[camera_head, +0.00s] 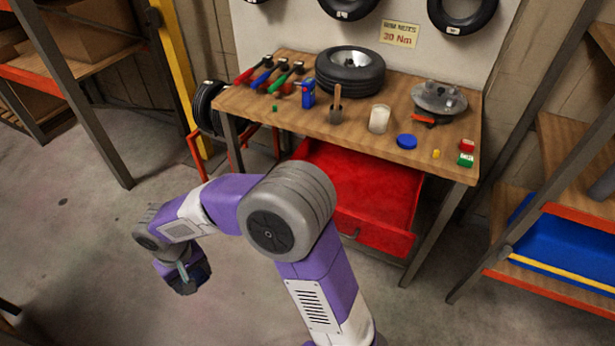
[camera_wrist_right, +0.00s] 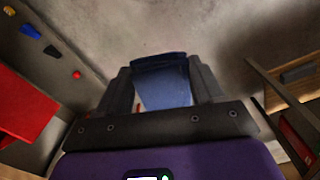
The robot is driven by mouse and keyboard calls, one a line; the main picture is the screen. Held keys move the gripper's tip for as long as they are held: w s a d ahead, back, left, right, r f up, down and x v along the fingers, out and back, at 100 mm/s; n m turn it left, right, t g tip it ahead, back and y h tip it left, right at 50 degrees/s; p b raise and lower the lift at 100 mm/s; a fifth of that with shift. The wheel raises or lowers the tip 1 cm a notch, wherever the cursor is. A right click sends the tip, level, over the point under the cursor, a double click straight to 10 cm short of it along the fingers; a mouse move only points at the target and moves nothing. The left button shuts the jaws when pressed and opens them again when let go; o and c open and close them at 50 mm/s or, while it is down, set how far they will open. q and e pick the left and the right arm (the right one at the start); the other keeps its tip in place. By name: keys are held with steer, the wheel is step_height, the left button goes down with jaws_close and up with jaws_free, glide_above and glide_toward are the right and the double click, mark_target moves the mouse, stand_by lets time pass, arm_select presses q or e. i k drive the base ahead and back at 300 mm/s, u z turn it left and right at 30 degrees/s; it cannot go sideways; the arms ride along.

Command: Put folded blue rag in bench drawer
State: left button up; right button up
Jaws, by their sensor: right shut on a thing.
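The folded blue rag (camera_wrist_right: 165,86) is between the fingers of my right gripper in the right wrist view, with a darker folded edge at its far end. My right gripper (camera_head: 186,280) is shut on it and hangs over the floor, left of and in front of the bench. The rag is hard to make out in the head view. The red bench drawer (camera_head: 372,183) is pulled open under the bench top, and its visible inside looks empty. My right arm hides the drawer's left part. My left gripper is not in view.
The workbench (camera_head: 290,112) carries a wheel (camera_head: 350,72), several tools, a white cup (camera_head: 379,118), a blue lid (camera_head: 406,141) and a metal disc part (camera_head: 438,98). Shelving stands at both sides, with a blue bin (camera_head: 565,243) on the right. The floor before the bench is clear.

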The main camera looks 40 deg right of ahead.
mark_target(348, 195)
steer(key=z, duration=1.3)
